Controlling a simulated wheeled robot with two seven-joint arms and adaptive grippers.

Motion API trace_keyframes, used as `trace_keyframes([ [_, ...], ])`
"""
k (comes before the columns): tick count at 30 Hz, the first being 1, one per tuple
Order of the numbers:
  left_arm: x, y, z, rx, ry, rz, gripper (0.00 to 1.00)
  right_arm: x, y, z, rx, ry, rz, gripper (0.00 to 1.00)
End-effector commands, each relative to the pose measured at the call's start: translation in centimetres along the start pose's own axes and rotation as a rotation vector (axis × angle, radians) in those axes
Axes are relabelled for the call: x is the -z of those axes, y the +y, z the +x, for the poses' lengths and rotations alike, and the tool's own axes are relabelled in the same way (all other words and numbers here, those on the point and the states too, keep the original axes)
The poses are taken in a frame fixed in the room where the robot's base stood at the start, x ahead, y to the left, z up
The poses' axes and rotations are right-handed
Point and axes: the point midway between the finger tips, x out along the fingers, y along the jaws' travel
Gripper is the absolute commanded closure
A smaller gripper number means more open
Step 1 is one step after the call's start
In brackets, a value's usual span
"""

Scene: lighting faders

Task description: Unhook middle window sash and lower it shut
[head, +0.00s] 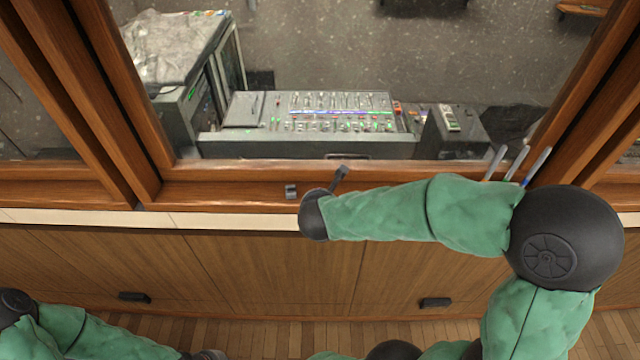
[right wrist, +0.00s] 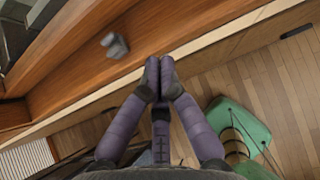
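The middle window (head: 168,112) has a brown wooden frame, with the room beyond visible through it. I cannot tell whether its sash is raised. A small grey fitting (head: 291,191) sits on the wooden sill; a grey fitting also shows in the right wrist view (right wrist: 115,45). My right arm reaches across from the right, its wrist just right of this fitting. A dark bar at the wrist (head: 340,175) is of unclear nature. My right gripper (right wrist: 158,76) has its fingertips together, empty, apart from the fitting. My left arm is low at left, its gripper out of frame.
A lighting console (head: 310,146) stands beyond the window. Several thin rods (head: 515,163) stand by the right post, near my right elbow. A pale ledge (head: 230,220) runs below the sill, above wooden cabinets (head: 270,265) with dark handles (head: 135,297).

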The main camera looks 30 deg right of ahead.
Motion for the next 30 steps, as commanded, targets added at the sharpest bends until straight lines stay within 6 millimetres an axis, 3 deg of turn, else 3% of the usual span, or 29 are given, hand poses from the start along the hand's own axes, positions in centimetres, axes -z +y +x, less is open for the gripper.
trace_keyframes([
  [5, 0.0, -0.2, 0.5, 0.000, 0.000, 0.000, 1.00, 0.1, -0.2, 1.4, 0.005, 0.003, 0.020, 1.00],
  [20, 0.1, -0.8, 2.4, 0.000, 0.000, 0.000, 1.00, 0.1, -0.2, 10.4, 0.004, 0.003, 0.015, 1.00],
  [24, 0.1, -0.7, 1.8, 0.000, 0.000, -0.001, 1.00, -1.7, -0.2, 11.5, 0.003, 0.002, 0.016, 1.00],
  [30, 0.1, -0.6, 1.7, 0.000, 0.000, 0.000, 1.00, -2.7, -0.2, 12.5, 0.002, 0.000, 0.013, 1.00],
])
